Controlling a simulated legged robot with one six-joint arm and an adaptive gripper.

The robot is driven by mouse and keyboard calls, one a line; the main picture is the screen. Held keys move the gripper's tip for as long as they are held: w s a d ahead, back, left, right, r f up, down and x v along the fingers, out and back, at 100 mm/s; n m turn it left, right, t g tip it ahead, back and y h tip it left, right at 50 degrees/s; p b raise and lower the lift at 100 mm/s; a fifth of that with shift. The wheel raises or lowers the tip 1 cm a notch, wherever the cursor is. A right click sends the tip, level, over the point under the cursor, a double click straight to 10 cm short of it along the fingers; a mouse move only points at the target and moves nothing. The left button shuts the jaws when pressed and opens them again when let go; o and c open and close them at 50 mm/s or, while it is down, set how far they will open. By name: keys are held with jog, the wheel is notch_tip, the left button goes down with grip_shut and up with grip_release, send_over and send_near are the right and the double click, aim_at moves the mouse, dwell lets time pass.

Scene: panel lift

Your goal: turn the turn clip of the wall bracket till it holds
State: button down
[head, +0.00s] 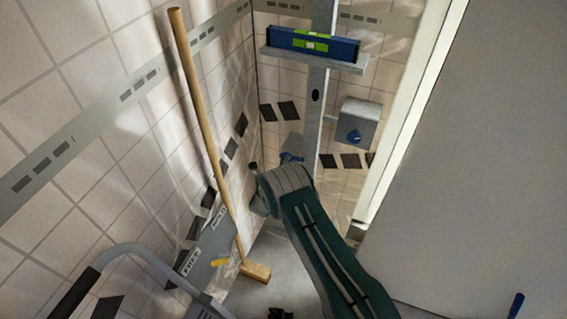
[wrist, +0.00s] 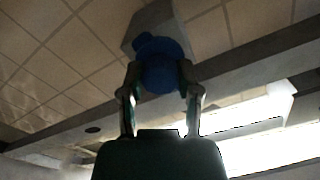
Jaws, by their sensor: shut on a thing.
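In the wrist view the blue turn clip (wrist: 158,52) is a rounded knob with a small lug at its upper left. It sits on the grey wall bracket (wrist: 136,18). My gripper (wrist: 160,76) has one finger on each side of the clip and is shut on it. In the head view a bit of blue clip (head: 290,157) shows just beyond my wrist, below the grey bracket (head: 291,142), left of the upright metal post. My arm hides the fingers there. I cannot tell whether the clip holds anything.
The metal post (head: 316,120) carries a ledge with a blue and green level (head: 312,44). A grey box with a blue knob (head: 357,135) is on the wall to its right. A broom (head: 205,130) leans at left. A large grey panel (head: 480,160) fills the right.

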jog(key=shift+s+d+f+m, duration=0.1)
jog(key=shift+d+f+m, duration=0.2)
jog(key=shift+m, duration=0.5)
jog(key=shift+a+f, duration=0.1)
jog(key=shift+f, duration=0.05)
jog(key=shift+c, duration=1.5)
grip_release()
jog(key=shift+a+r, duration=0.1)
jog(key=shift+r, duration=0.1)
jog(key=shift+a, duration=0.1)
jog(key=v, duration=1.1)
jog(key=shift+s, duration=0.35)
jog(key=shift+a, duration=0.1)
